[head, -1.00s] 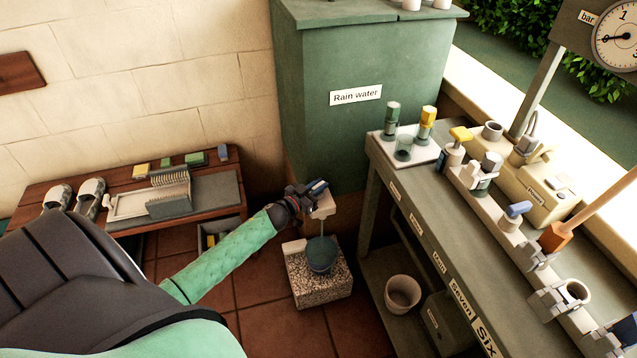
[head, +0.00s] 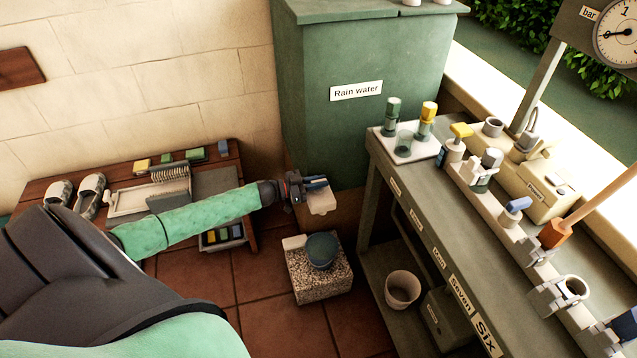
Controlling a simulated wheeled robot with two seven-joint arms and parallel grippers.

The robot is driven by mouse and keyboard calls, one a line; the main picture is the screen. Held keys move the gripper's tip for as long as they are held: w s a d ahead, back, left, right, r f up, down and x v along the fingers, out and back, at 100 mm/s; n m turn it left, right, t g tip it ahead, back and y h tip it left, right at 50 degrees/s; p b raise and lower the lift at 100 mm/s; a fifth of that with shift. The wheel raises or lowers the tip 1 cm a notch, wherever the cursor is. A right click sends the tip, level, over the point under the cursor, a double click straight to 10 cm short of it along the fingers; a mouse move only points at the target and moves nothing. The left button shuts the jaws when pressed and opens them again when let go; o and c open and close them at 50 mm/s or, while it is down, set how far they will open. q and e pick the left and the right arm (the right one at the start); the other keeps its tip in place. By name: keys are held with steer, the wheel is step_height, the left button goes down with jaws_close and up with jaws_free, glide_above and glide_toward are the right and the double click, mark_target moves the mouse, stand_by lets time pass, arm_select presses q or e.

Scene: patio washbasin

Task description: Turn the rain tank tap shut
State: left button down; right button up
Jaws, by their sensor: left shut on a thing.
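The green rain tank (head: 345,130), labelled "Rain water", stands against the wall. Its pale tap (head: 321,202) sticks out low on the front, with a blue lever (head: 316,182) on top. My left gripper (head: 308,186) comes in from the left and is shut on the blue lever; its fingers partly hide it. The lever lies nearly level across the tap. No water stream shows below the spout. A dark blue bucket (head: 321,251) stands under the tap on a speckled stone block (head: 322,286). My right gripper is not in view.
A wooden bench (head: 228,160) with shoes, a rack and sponges stands at the left. At the right is a grey-green counter (head: 420,205) with bottles, cups and a pressure gauge (head: 616,36). A pale pot (head: 402,290) sits on its lower shelf.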

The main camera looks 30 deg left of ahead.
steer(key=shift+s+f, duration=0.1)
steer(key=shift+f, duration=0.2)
arm_select(q)
steer(key=c, duration=1.4)
jaws_free()
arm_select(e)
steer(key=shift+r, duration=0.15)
arm_select(q)
steer(key=shift+a, duration=0.1)
